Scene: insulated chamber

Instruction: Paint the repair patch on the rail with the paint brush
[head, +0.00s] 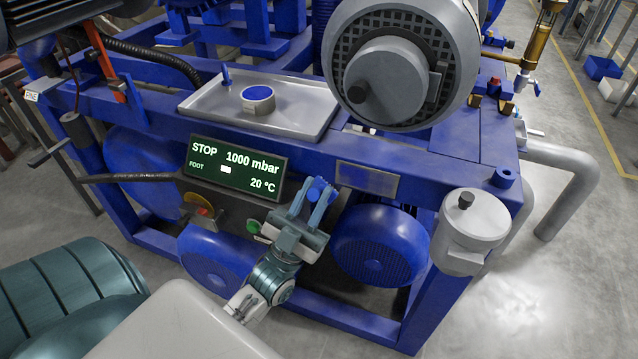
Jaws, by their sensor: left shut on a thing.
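The repair patch (367,179) is a dull grey rectangle on the front face of the blue rail (440,172). My left gripper (317,188) is in front of the rail, just left of the patch and slightly below it. It is shut on a small blue-ended thing, which I take to be the paint brush (318,184); the fingers hide most of it. I cannot tell whether it touches the rail. An open pot of blue paint (258,98) stands in a grey metal tray (300,122) on top of the frame. My right gripper is not in view.
A control box with a lit screen (236,168) and a red knob (204,211) is close left of my left gripper. A large grey round housing (390,80) overhangs the rail. A blue motor (380,245) and a grey canister (474,232) are below and right.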

